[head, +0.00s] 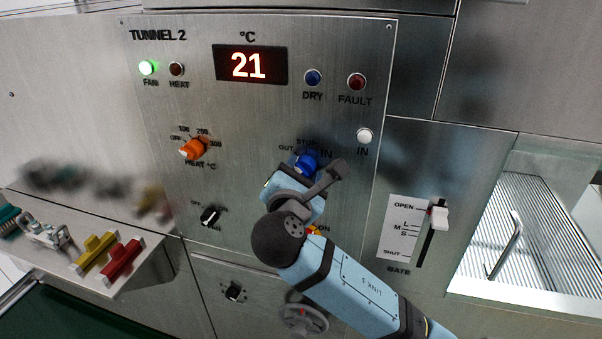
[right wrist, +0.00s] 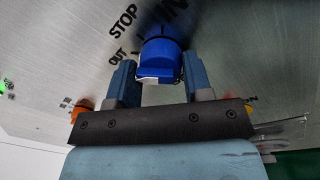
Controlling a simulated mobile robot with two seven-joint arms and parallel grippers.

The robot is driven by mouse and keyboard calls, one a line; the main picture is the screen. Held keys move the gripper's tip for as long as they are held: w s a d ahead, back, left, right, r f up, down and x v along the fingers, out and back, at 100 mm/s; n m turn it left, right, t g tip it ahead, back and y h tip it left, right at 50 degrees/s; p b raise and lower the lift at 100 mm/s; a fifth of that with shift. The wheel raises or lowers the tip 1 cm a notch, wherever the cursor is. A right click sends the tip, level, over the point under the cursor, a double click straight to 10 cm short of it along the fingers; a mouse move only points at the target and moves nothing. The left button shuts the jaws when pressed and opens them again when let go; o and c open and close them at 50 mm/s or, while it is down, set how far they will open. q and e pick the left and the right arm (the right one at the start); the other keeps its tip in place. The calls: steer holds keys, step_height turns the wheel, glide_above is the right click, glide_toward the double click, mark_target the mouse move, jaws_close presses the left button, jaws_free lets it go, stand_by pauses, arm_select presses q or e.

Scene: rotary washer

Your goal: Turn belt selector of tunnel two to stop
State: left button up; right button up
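The blue belt selector knob (head: 306,163) of tunnel two sits on the steel panel among the labels OUT, STOP and IN. In the right wrist view the knob (right wrist: 160,60) lies between the two fingers of my right gripper (right wrist: 161,72). The fingers flank it closely; whether they press on it is unclear. A white mark shows on the knob's near side, pointing away from STOP. In the head view my right gripper (head: 303,181) is up against the selector area, and my arm covers the panel below. My left gripper is not in view.
A gate slider (head: 439,217) stands right. Yellow (head: 94,252) and red (head: 121,262) handles are lower left.

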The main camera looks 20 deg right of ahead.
steer(key=shift+f+m, duration=0.15)
steer(key=shift+m, duration=0.15)
steer(key=m+b, duration=0.1)
steer(key=m, duration=0.7)
steer(key=shift+f+b, duration=0.2)
steer(key=shift+b, duration=0.1)
steer(key=shift+m, duration=0.3)
steer(key=o, duration=0.9)
steer(key=shift+c, duration=0.2)
steer(key=shift+r, duration=0.2)
